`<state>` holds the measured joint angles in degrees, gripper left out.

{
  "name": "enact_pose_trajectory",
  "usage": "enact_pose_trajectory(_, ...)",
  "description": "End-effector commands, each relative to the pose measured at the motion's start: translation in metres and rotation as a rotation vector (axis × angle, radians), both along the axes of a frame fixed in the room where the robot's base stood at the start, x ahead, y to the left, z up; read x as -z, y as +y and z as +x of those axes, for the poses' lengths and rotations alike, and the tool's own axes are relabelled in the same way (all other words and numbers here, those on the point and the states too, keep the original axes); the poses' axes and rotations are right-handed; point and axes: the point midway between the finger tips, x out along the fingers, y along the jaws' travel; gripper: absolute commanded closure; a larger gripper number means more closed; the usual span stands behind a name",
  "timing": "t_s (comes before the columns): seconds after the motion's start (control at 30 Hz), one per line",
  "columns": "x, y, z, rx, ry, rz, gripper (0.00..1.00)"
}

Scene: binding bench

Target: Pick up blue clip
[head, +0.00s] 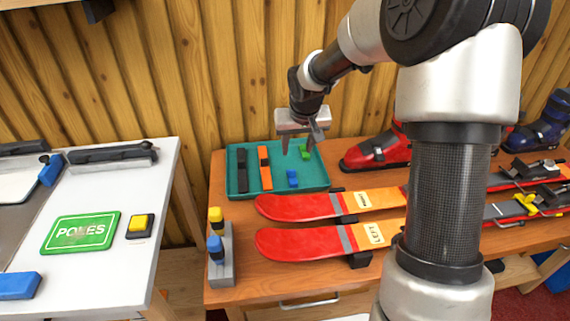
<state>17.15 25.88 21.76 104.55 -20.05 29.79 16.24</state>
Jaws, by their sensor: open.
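A small blue clip (292,179) lies in the front right part of a teal tray (237,192) on the wooden bench. My gripper (297,150) is above the tray, pointing down with its two fingers apart and nothing between them. In the picture, the fingertips are a little above the blue clip; the exact height cannot be told. A green clip (305,155) lies in the tray behind the blue one, close to the right finger in the picture.
The tray also holds a black strap (242,171) and an orange strap (265,174). Red skis (300,243) lie in front, a red boot (382,150) to the right. A grey stand (221,264) with yellow- and blue-topped pegs is at front left. A white table (110,276) stands further left.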

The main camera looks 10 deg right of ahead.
Motion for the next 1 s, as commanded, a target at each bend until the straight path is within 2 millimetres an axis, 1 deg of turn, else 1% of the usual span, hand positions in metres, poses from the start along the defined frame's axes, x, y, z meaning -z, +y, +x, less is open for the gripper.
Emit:
enact_pose_trajectory(0.03,0.009,0.000,0.003,0.001,0.002,0.005,0.56)
enact_pose_trajectory(0.17,0.030,0.001,0.012,0.000,0.003,0.006,0.56)
enact_pose_trajectory(0.4,0.080,0.001,0.032,0.000,0.004,0.006,0.56)
enact_pose_trajectory(0.5,0.097,0.000,0.039,0.001,0.004,0.006,0.56)
enact_pose_trajectory(0.63,0.111,0.000,0.046,0.001,0.002,0.005,0.56)
enact_pose_trajectory(0.83,0.121,0.000,0.053,0.001,0.001,0.005,0.56)
enact_pose_trajectory(1.0,0.143,-0.001,0.069,0.001,0.002,0.006,0.56)
